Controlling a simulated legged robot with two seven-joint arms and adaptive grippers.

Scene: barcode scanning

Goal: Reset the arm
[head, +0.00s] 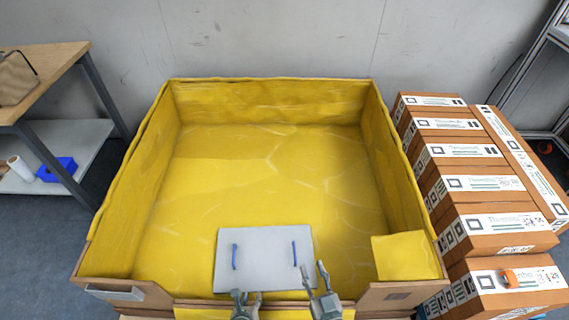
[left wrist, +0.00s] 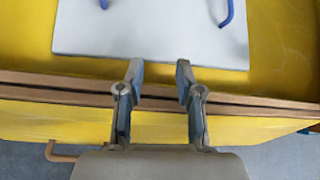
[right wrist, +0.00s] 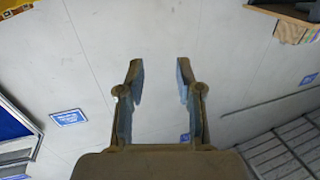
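My left gripper (head: 246,298) is at the near edge of the yellow-lined box (head: 200,195), in front of a light grey board with blue handles (head: 264,262). In the left wrist view my left gripper (left wrist: 158,78) is open and empty, with its fingertips near the board's edge (left wrist: 150,40). My right gripper (head: 318,272) is to the right, beside the board's lower right corner.
Stacked brown cartons with labels (head: 470,185) stand to the right of the box. A wooden-topped table (head: 45,62) with a lower shelf holding a blue item (head: 57,170) is at the left. Most of the box floor is bare. A yellow block (head: 405,257) sits in the near right corner.

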